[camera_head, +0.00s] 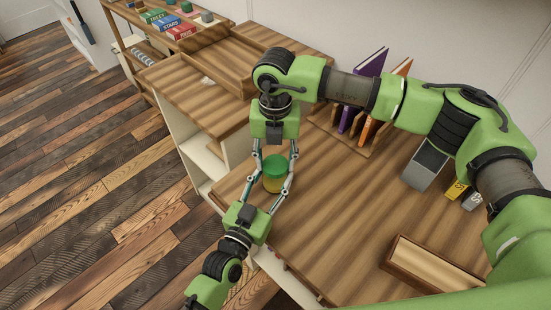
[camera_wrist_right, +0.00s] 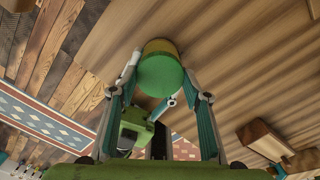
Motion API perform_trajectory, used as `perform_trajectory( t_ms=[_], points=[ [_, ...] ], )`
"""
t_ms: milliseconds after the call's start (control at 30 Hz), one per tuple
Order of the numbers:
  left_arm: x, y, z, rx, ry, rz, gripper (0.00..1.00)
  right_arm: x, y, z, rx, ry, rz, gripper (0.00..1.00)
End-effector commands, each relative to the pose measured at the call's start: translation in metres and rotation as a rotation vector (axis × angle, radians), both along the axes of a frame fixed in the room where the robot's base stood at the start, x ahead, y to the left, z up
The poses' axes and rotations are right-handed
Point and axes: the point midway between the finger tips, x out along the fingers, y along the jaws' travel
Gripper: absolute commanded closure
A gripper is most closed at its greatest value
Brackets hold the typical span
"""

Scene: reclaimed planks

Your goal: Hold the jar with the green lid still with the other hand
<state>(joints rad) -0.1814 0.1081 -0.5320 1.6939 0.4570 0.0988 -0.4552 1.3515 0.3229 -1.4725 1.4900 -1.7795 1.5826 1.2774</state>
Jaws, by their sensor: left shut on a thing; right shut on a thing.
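The jar, with a green lid (camera_head: 275,160) and a yellowish body (camera_head: 273,185), is near the left edge of the wooden worktop. In the right wrist view the lid (camera_wrist_right: 161,80) faces the camera, with a strip of the body (camera_wrist_right: 160,46) behind it. My right gripper (camera_head: 275,153) comes from the far side, its fingers shut on the jar around the lid. My left gripper (camera_head: 270,187) comes from the near side, its fingers shut on the jar body. The fingers partly hide the jar. I cannot tell if its base touches the worktop.
A rack holds a purple book (camera_head: 371,63) and an orange book (camera_head: 366,130) behind my right arm. A grey container (camera_head: 425,165), a yellow item (camera_head: 456,190) and a wooden tray (camera_head: 435,262) are at the right. The worktop (camera_head: 345,215) between jar and tray is clear.

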Motion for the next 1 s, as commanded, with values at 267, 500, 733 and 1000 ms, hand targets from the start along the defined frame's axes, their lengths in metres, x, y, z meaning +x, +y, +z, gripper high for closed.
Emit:
perform_trajectory(
  t_ms=[267,500,733,1000],
  points=[
    [-0.0005,0.0001,-0.0019,0.002,0.004,-0.001,1.0,0.0002,0.0007,0.0002,0.001,0.0,-0.545,0.65],
    [-0.0005,0.0001,-0.0021,0.003,0.004,-0.001,1.0,0.0008,0.0005,0.0004,0.001,-0.002,-0.728,0.65],
    [-0.0005,0.0001,-0.002,0.002,0.004,-0.001,1.0,0.0007,0.0004,0.0002,0.001,-0.001,-0.726,0.37],
    [-0.0006,0.0,-0.0019,0.002,0.004,-0.001,1.0,0.0006,0.0005,0.0022,0.001,-0.001,-0.724,0.37]
  ],
)
